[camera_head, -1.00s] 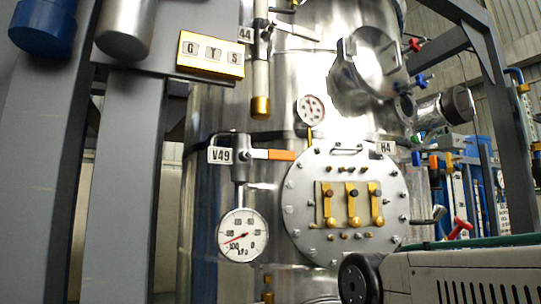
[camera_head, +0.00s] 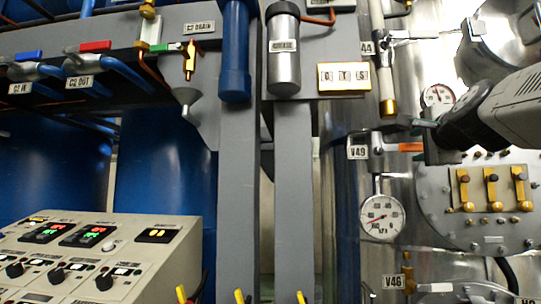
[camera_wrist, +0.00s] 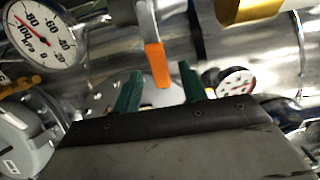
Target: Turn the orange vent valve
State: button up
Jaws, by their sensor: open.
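The orange vent valve handle (camera_head: 410,147) sits beside the V49 tag (camera_head: 358,152), above a round white gauge (camera_head: 382,218). The handle lies level in the head view, and its right end is partly hidden by my gripper (camera_head: 427,138). In the wrist view the orange handle (camera_wrist: 157,66) points down towards my gripper (camera_wrist: 160,72). The two green fingers are apart, one on each side of the handle's end. Gaps show between handle and fingers, and I cannot tell the depth exactly.
A small gauge (camera_head: 438,96) is close behind my gripper, also in the wrist view (camera_wrist: 235,83). A round flange (camera_head: 450,205) with brass latches is below right. A grey upright (camera_head: 292,200) stands left of the valve. A control console (camera_head: 100,255) is at lower left.

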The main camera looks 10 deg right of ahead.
aim_at(414, 147)
jog(key=x, duration=0.5)
jog(key=shift+w, duration=0.15)
